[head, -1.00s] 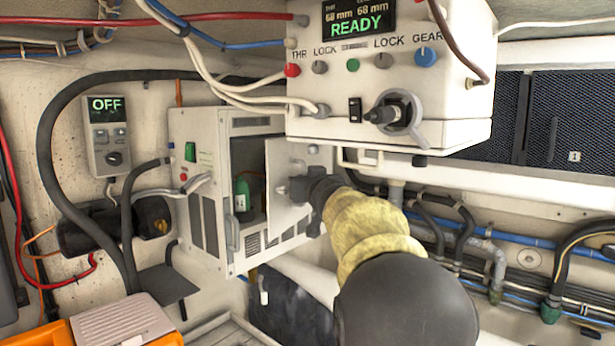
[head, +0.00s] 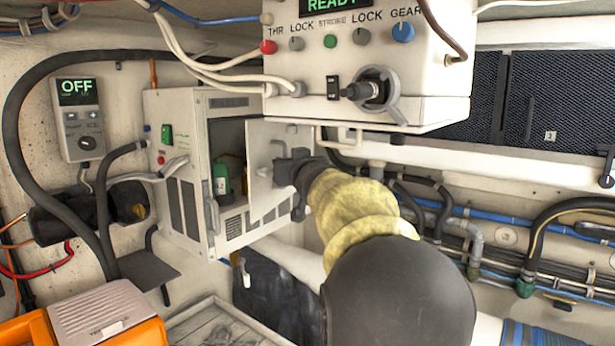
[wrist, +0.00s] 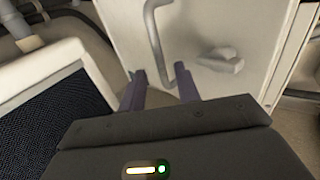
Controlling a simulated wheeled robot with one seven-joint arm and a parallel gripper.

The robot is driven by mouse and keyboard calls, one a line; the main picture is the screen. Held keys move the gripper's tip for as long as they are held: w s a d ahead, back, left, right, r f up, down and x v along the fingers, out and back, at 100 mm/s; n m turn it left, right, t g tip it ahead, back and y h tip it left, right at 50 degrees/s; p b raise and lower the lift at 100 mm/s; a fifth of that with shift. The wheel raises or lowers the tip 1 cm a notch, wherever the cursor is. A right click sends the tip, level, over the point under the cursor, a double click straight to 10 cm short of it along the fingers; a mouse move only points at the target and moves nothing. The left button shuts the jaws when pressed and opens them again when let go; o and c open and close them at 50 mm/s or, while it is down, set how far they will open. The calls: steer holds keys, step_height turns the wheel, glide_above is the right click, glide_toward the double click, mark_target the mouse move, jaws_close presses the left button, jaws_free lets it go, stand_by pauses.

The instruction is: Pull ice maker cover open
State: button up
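The ice maker appears to be the pale grey metal box (head: 178,160) at the centre left of the head view. Its cover (head: 262,160), a light panel, stands ajar, with a dark interior showing left of it. My gripper (head: 285,180) is at the cover's outer face; the fingertips are partly hidden there. In the wrist view, the cover (wrist: 200,25) fills the upper middle and carries a bent grey bar handle (wrist: 154,40) and a small latch knob (wrist: 222,60). My gripper's two dark fingers (wrist: 160,82) are apart, around the handle's lower end; contact is unclear.
A green bottle (head: 221,180) stands inside the box. A white control box (head: 400,85) overhangs above right. An orange-and-grey case (head: 105,315) sits at lower left. A thick black hose (head: 22,110) and cables surround the box; pipes (head: 465,232) run along the right wall.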

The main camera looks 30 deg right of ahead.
steer(key=s+a, duration=0.3)
steer(key=s, duration=1.2)
steer(key=shift+c, duration=0.2)
steer(key=shift+a+f, duration=0.1)
steer(key=c, duration=0.3)
steer(key=f, duration=0.2)
steer(key=w+a+f+g, duration=0.1)
steer(key=f, duration=0.2)
steer(key=w+f+g, duration=0.1)
steer(key=f, duration=0.2)
steer(key=shift+a+f+m, duration=0.25)
steer(key=shift+a+m, duration=0.05)
steer(key=shift+a, duration=0.1)
jaws_close()
steer(key=a+f+g, duration=0.4)
steer(key=f, duration=0.9)
steer(key=s+a+f+n+g+y, duration=0.1)
steer(key=s+a+f+g, duration=0.3)
steer(key=s+f, duration=0.3)
steer(key=s+a+f+n+g+y, duration=0.1)
steer(key=s+a+f+g, duration=0.4)
steer(key=f, duration=0.8)
steer(key=shift+s+a+n+y, duration=0.4)
steer(key=shift+s+a+y, duration=0.3)
steer(key=shift+s+a, duration=0.5)
